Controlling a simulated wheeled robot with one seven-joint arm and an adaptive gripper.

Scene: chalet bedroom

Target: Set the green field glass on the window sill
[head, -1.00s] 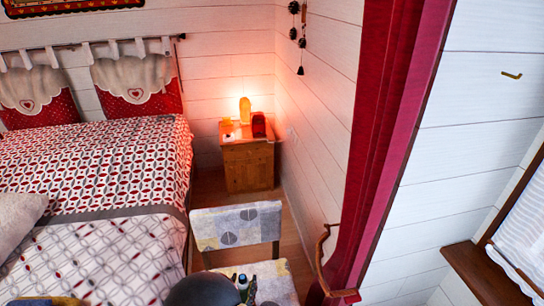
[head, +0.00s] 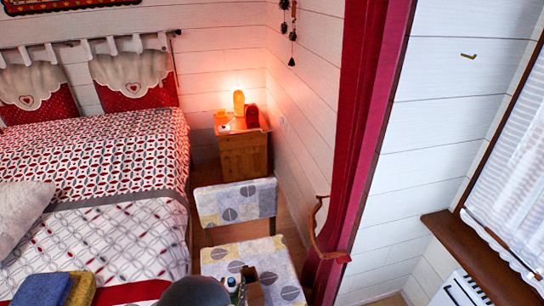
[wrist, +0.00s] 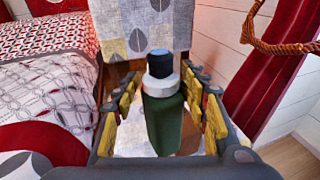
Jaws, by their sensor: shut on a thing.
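The green field glass (wrist: 165,122) is in the wrist view, standing up between my fingers, with a white collar and a dark blue top. My gripper (wrist: 162,88) is shut on it, with yellow pads on both sides. In the head view the field glass (head: 232,285) shows small at the bottom edge, in front of the chair seat. The window sill (head: 455,240) is a dark brown wooden ledge at the right, below the window, well apart from my gripper. Its right part runs out of the picture, and the part I see looks bare.
A patterned chair (head: 235,203) stands just ahead of my gripper. A red curtain (head: 365,130) with a rope tie hangs between it and the sill. A white lace curtain (head: 515,160) covers the window. A white radiator (head: 460,290) is under the sill. The bed (head: 95,170) is left.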

